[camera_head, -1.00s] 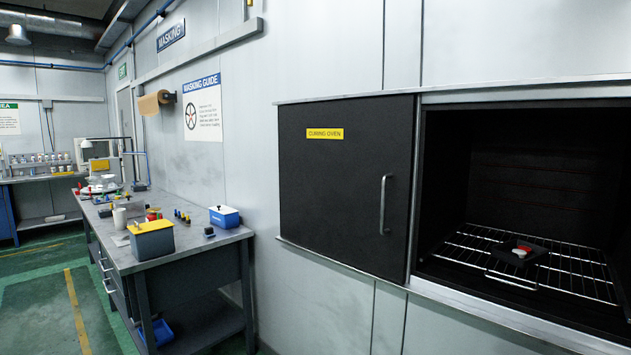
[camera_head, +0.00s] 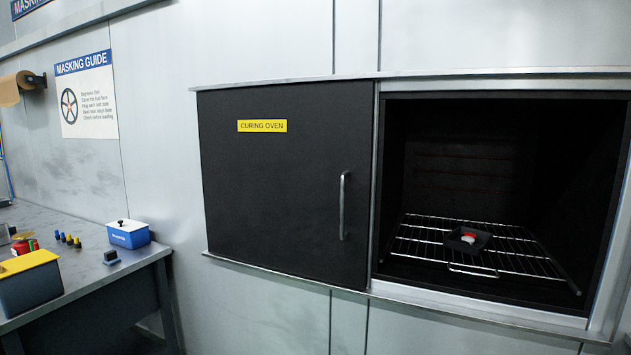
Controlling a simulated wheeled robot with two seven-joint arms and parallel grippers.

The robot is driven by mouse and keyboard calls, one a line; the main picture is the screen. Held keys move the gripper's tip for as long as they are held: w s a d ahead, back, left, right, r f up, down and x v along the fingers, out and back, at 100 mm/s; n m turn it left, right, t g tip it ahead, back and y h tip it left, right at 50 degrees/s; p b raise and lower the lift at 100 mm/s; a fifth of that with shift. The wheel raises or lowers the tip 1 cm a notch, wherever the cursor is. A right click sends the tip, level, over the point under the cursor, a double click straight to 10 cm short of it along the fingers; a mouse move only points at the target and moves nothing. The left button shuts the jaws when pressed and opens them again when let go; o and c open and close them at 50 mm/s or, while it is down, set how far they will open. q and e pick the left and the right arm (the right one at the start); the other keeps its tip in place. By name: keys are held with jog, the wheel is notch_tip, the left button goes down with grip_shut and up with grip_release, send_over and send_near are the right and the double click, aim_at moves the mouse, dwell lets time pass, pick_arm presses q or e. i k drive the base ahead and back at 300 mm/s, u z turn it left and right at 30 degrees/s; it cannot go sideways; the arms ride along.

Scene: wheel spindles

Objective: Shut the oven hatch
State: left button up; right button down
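The oven hatch (camera_head: 275,190) is a black sliding panel with a yellow "CURING OVEN" label (camera_head: 262,126) and a vertical metal handle (camera_head: 342,205) near its right edge. It sits to the left of the oven opening (camera_head: 480,150), which is uncovered. Inside is a wire rack (camera_head: 520,255) bearing a dark square piece (camera_head: 467,240) with a red and white top. Neither of my grippers shows in this view.
Metal rails (camera_head: 290,268) run above and below the hatch and opening. At the left stands a grey workbench (camera_head: 90,275) with a blue box (camera_head: 128,234), a yellow-topped box (camera_head: 30,282) and small coloured pieces. A masking guide poster (camera_head: 86,95) hangs on the wall.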

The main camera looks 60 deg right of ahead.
aim_at(287, 168)
jog(key=z, duration=0.65)
jog(key=i, duration=0.95)
jog(key=z, duration=0.8)
